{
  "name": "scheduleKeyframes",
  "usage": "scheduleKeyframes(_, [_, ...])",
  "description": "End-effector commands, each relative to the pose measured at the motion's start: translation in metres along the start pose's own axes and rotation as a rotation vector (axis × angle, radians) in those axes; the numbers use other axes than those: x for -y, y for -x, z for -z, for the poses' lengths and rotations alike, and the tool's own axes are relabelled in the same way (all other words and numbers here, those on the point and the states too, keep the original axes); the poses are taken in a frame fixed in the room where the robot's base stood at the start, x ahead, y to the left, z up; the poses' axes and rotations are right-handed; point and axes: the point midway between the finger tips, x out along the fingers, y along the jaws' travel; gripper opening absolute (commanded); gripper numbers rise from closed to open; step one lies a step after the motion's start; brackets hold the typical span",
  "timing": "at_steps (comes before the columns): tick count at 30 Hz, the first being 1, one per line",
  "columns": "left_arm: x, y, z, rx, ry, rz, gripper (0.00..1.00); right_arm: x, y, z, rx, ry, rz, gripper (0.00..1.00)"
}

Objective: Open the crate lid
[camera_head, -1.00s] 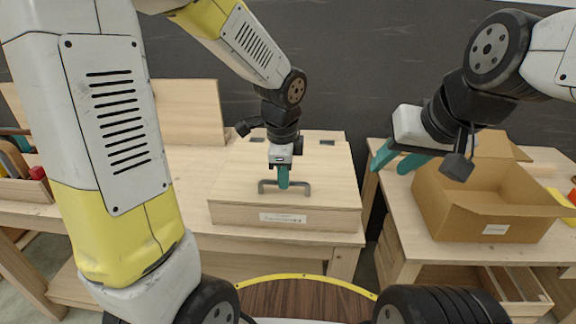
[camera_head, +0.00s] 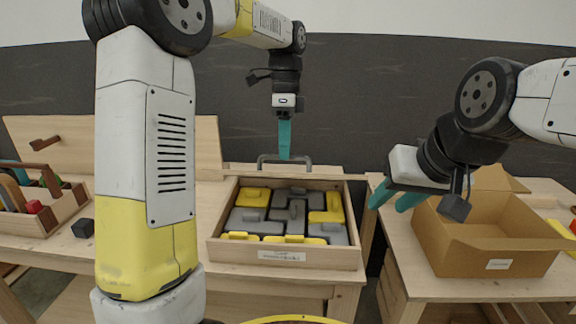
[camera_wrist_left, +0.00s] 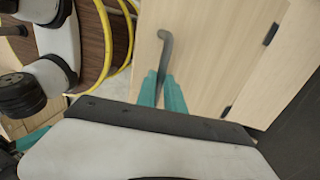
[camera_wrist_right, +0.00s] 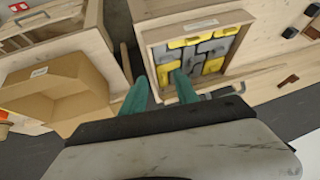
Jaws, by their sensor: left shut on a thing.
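The wooden crate (camera_head: 235,252) stands on the table with its top uncovered, showing grey and yellow blocks (camera_head: 290,213). Its pale wood lid (camera_head: 325,170) is raised at the back and looks nearly edge-on in the head view; its broad face shows in the left wrist view (camera_wrist_left: 225,60). The grey bar handle (camera_head: 305,160) is on the lid. My left gripper (camera_head: 285,155) is shut on this handle, which also shows in the left wrist view (camera_wrist_left: 167,45). My right gripper (camera_head: 393,197) is open and empty, right of the crate and beside the cardboard box.
An open cardboard box (camera_head: 470,255) stands on the right table. A wooden tote (camera_head: 35,215) with coloured things and a small dark block (camera_head: 83,228) are at the left. An upright wood panel (camera_head: 70,145) stands behind them. A gap separates the tables.

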Motion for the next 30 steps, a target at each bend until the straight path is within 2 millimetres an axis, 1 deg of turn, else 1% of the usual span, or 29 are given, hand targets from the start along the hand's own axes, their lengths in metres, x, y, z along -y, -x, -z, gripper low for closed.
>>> scheduleKeyframes(1, [0.008,0.005,0.0,-0.001,0.003,0.012,0.0,0.0,0.0,0.0,0.0,0.0,0.0,0.36])
scheduleKeyframes(7, [0.019,0.017,-0.001,0.0,0.004,0.015,0.0,0.0,0.0,0.0,0.0,0.0,0.0,0.36])
scheduleKeyframes(12, [0.022,0.019,-0.002,0.002,0.005,0.012,0.0,0.0,0.0,0.0,0.0,0.0,0.0,0.36])
scheduleKeyframes(21, [0.022,0.018,-0.003,0.004,0.006,0.009,0.0,0.0,0.0,0.0,0.0,0.0,0.0,0.36])
scheduleKeyframes(22, [0.022,0.018,-0.003,0.004,0.007,0.009,0.0,0.0,0.0,0.0,0.0,0.0,0.0,0.34])
scheduleKeyframes(26, [0.022,0.018,-0.004,0.005,0.007,0.009,0.0,0.0,-0.003,-0.001,0.02,-0.025,0.005,0.09])
scheduleKeyframes(27, [0.022,0.018,-0.004,0.005,0.007,0.009,0.0,0.001,-0.005,-0.003,0.039,-0.048,0.009,0.01])
scheduleKeyframes(30, [0.022,0.018,-0.004,0.005,0.008,0.009,0.0,0.003,-0.016,-0.01,0.127,-0.155,0.029,0.0])
